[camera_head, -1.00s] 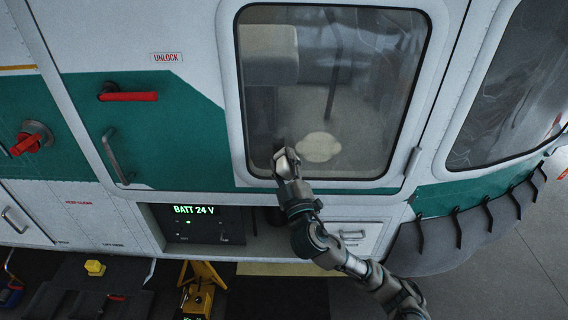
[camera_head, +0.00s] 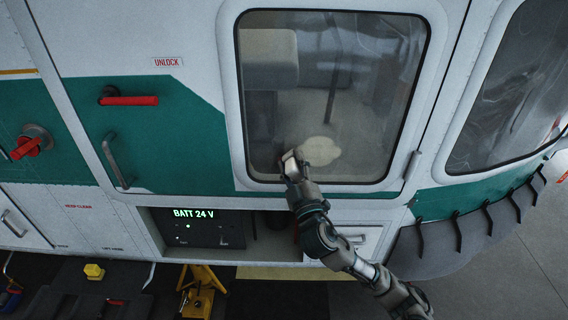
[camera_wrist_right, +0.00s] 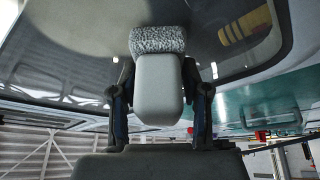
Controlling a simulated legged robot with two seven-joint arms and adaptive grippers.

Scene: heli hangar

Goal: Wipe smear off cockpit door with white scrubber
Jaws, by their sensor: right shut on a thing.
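The cockpit door (camera_head: 229,95) fills the middle of the head view, with a white frame around a large window. A pale beige smear (camera_head: 322,151) is on the lower part of the glass. My right gripper (camera_head: 293,167) is at the lower glass, at the smear's left edge. In the right wrist view it is shut on the white scrubber (camera_wrist_right: 158,88), whose grey speckled pad (camera_wrist_right: 157,40) faces the glass. The pad looks close to or against the pane; exact contact cannot be told. My left gripper is not in view.
A door handle (camera_head: 412,165) is at the window's lower right. A red handle (camera_head: 130,101) and a grey grab bar (camera_head: 115,160) are to the left. Below is an open bay with a "BATT 24 V" panel (camera_head: 196,226). A yellow jack (camera_head: 201,290) stands on the floor.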

